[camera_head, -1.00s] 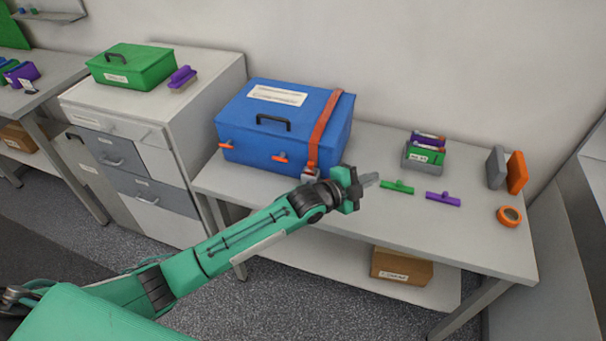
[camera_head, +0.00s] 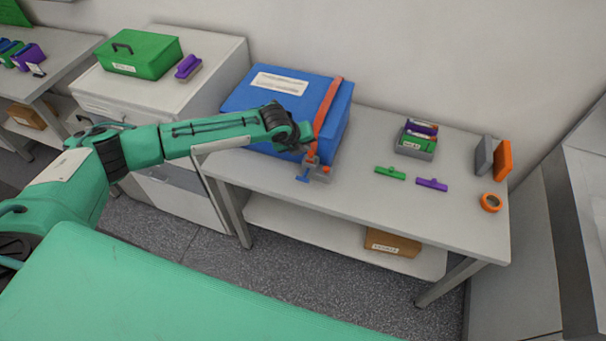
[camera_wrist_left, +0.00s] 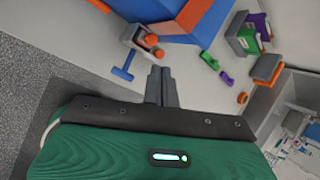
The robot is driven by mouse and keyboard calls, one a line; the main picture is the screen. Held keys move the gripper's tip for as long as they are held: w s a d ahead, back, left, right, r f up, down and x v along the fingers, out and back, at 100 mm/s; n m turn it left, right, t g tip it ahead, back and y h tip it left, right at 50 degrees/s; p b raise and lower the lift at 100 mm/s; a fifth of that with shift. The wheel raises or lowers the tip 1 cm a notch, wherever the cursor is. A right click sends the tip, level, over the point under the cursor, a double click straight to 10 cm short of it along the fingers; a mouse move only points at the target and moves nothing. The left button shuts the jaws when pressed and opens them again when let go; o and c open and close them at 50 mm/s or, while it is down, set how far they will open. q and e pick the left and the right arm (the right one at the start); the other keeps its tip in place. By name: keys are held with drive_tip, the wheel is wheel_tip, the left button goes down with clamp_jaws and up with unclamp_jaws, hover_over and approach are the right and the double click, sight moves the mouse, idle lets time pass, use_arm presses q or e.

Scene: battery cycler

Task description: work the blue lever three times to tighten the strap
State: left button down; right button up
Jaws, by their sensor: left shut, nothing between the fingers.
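The blue lever (camera_head: 303,178) sticks out from the grey ratchet buckle (camera_head: 320,170) at the front lower edge of the blue case. The orange strap (camera_head: 328,105) runs over the case's right end down to the buckle. In the left wrist view the T-shaped blue lever (camera_wrist_left: 123,73) and the buckle with orange ends (camera_wrist_left: 145,40) show left of the fingers. My left gripper (camera_wrist_left: 161,72) is shut and empty. In the head view it hangs before the case (camera_head: 306,134), above the lever, its fingertips partly hidden. It appears apart from the lever. My right gripper is not in view.
The blue case (camera_head: 245,97) stands on a grey bench (camera_head: 370,205). To the right lie a green handle piece (camera_head: 390,172), a purple one (camera_head: 432,184), a grey holder (camera_head: 414,150) and an orange tape roll (camera_head: 491,202).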

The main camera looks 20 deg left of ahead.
use_arm(q)
drive_tip(key=b, duration=0.6)
hover_over(302, 178)
drive_tip(key=w, duration=0.1)
wheel_tip(302, 178, down, 6)
drive_tip(key=shift+f, duration=0.15)
drive_tip(key=shift+s+f, duration=0.2)
drive_tip(key=shift+f, duration=0.35)
drive_tip(key=shift+s+f, duration=0.15)
drive_tip(key=shift+f, duration=0.4)
idle(0.8)
drive_tip(key=shift+s+f, duration=0.15)
drive_tip(key=shift+f, duration=0.25)
